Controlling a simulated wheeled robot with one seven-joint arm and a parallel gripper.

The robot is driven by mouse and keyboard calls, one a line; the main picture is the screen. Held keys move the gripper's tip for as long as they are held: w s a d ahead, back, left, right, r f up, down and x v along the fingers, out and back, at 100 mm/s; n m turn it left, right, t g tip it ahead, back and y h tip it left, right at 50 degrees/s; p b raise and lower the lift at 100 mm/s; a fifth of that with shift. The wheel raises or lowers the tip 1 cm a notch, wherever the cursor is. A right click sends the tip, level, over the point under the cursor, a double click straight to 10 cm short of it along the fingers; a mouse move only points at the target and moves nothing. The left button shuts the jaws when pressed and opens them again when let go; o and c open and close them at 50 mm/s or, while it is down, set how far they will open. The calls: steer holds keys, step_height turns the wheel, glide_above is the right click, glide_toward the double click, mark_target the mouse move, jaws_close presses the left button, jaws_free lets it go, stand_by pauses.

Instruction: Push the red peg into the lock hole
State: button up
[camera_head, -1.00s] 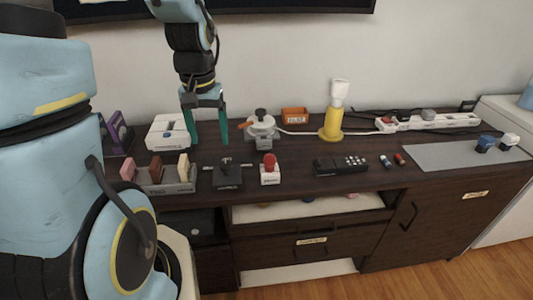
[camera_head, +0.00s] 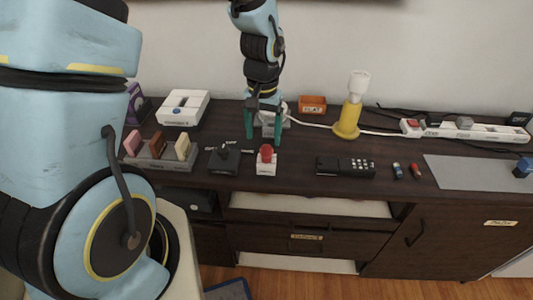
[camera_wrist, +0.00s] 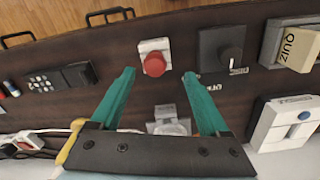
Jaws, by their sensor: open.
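My gripper (camera_head: 264,139) is open and empty, with its two green fingers pointing down just behind the red-topped button box (camera_head: 265,160). In the wrist view the fingertips (camera_wrist: 159,74) lie either side of that box's red knob (camera_wrist: 154,64), a little short of it. A grey lock-like fixture (camera_wrist: 170,122) shows between the fingers, close to the gripper's palm. In the head view my gripper covers most of this fixture (camera_head: 285,121). I cannot make out its red peg or its hole now.
A dark lever box (camera_head: 224,158) stands left of the button box. Left of it is a grey rack (camera_head: 165,164); a white box (camera_head: 184,107) is behind. A black remote (camera_head: 345,167), yellow lamp (camera_head: 347,127), orange box (camera_head: 312,104) and power strip (camera_head: 465,130) stand to the right.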

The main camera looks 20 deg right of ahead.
mark_target(266, 146)
steer(key=shift+s+d+f+p, duration=0.15)
steer(key=shift+f+p, duration=0.1)
steer(key=shift+f, duration=0.65)
steer(key=shift+w+d+f+p, duration=0.1)
steer(key=shift+f+p, duration=0.2)
steer(key=shift+f, duration=0.55)
steer(key=shift+s+d+f+p, duration=0.15)
steer(key=shift+f+p, duration=0.1)
steer(key=shift+f, duration=0.65)
steer(key=shift+w, duration=0.1)
steer(key=shift+c, duration=0.2)
jaws_close()
